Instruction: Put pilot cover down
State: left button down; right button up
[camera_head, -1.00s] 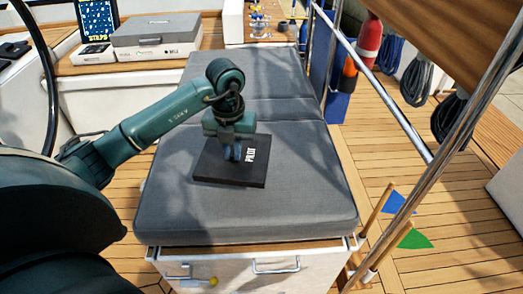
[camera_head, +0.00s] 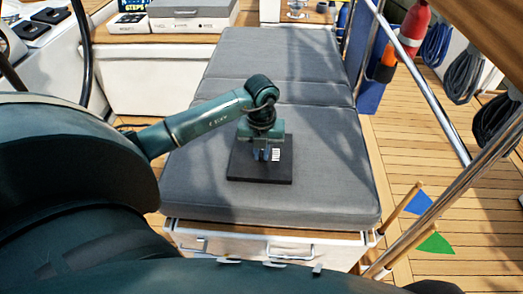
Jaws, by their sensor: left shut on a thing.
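The pilot cover (camera_head: 264,173) is a flat black panel with white lettering. It lies over the grey cushion (camera_head: 330,190) of the seat, near its front half. I cannot tell whether it touches the cushion fully. My left gripper (camera_head: 263,155) points down at the panel and is shut on it near the lettering, its fingers hiding part of the top. My right gripper is not in view.
A white locker front with handles (camera_head: 290,250) is under the cushion. A steel rail (camera_head: 430,100) and small blue (camera_head: 419,200) and green (camera_head: 436,243) flags stand to the right. Cushion around the panel is clear.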

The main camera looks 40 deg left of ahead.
pick_arm(q)
jog(key=shift+f, duration=0.1)
jog(key=c, duration=1.5)
grip_release()
